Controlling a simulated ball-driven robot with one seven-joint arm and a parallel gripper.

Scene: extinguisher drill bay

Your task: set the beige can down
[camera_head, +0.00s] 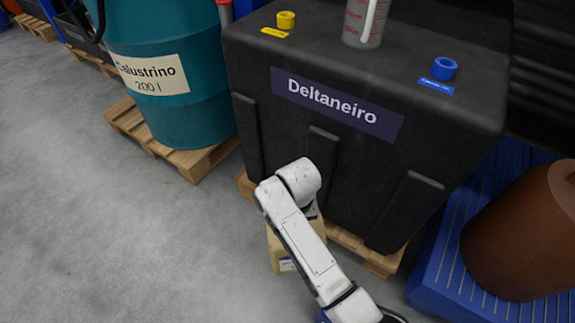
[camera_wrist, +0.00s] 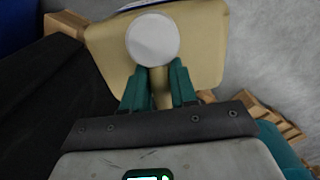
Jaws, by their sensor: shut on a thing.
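The beige can (camera_wrist: 205,45) shows in the wrist view, with a round white cap (camera_wrist: 153,40) on its top. My gripper (camera_wrist: 160,85) has its two teal fingers shut on the can's handle, just below the cap in the picture. In the head view, the can (camera_head: 283,250) is partly hidden behind my white arm, close in front of the black tank's pallet. My fingers are hidden in the head view. I cannot tell whether the can's base touches the floor.
A black tank (camera_head: 270,150) labelled Deltaneiro stands on a wooden pallet (camera_head: 375,262). A teal drum (camera_head: 170,115) stands on another pallet (camera_head: 130,122) at the left. A brown drum (camera_head: 520,240) lies on a blue platform (camera_head: 425,290) at the right. Grey floor (camera_head: 120,230) at the left is clear.

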